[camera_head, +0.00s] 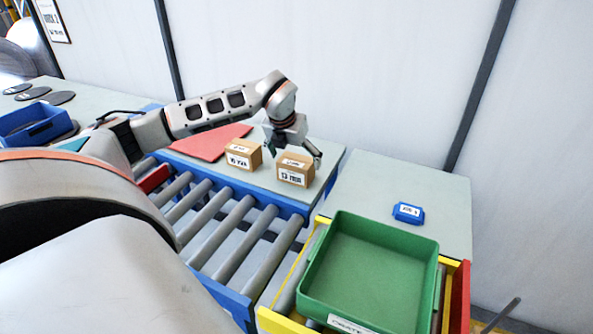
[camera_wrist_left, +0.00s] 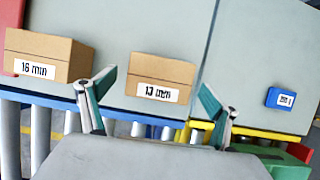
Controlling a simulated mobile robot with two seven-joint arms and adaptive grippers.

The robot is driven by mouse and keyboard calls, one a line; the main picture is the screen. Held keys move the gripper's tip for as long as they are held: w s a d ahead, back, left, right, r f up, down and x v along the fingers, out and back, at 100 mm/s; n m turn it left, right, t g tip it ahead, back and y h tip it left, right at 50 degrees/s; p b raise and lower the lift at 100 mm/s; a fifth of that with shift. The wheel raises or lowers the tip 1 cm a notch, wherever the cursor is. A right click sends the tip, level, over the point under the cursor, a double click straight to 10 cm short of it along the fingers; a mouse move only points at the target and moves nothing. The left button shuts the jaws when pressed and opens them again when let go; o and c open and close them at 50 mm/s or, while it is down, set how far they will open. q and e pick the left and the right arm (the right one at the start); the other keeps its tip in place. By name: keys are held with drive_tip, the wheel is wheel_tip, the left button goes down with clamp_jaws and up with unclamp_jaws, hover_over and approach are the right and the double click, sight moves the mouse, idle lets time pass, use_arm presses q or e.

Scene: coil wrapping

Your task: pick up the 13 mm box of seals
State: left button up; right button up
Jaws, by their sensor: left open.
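The 13 mm box (camera_head: 295,169) is a small brown carton with a white label, standing on the grey table beyond the rollers. It also shows in the left wrist view (camera_wrist_left: 160,78), centred ahead of the fingers. A similar carton labelled 16 mm (camera_wrist_left: 45,57) stands to its left; it shows in the head view too (camera_head: 243,154). My left gripper (camera_head: 294,150) is open, its fingers spread either side of the 13 mm box as seen in the left wrist view (camera_wrist_left: 160,112). Nothing is between the fingertips that I can see them touching. My right gripper is not in view.
A green tray (camera_head: 433,275) sits in a yellow frame at front right. A small blue box (camera_head: 408,213) lies on the right table (camera_head: 440,200). A roller conveyor (camera_head: 228,228) runs in front of the cartons. A red sheet (camera_head: 210,143) lies left of them.

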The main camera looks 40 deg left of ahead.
use_arm(q)
drive_tip(key=shift+x, duration=0.85)
drive_tip(key=shift+w+f, duration=0.15)
drive_tip(key=shift+f, duration=0.15)
drive_tip(key=shift+r, duration=0.1)
drive_tip(key=c, duration=1.6)
drive_tip(key=shift+c, duration=0.8)
wheel_tip(320, 180, up, 10)
drive_tip(key=shift+w+r+p, duration=0.1)
drive_tip(key=shift+r+p, duration=0.15)
drive_tip(key=shift+p, duration=0.55)
wheel_tip(320, 180, up, 8)
drive_tip(key=p, duration=0.2)
hover_over(296, 159)
drive_tip(key=shift+r, duration=0.85)
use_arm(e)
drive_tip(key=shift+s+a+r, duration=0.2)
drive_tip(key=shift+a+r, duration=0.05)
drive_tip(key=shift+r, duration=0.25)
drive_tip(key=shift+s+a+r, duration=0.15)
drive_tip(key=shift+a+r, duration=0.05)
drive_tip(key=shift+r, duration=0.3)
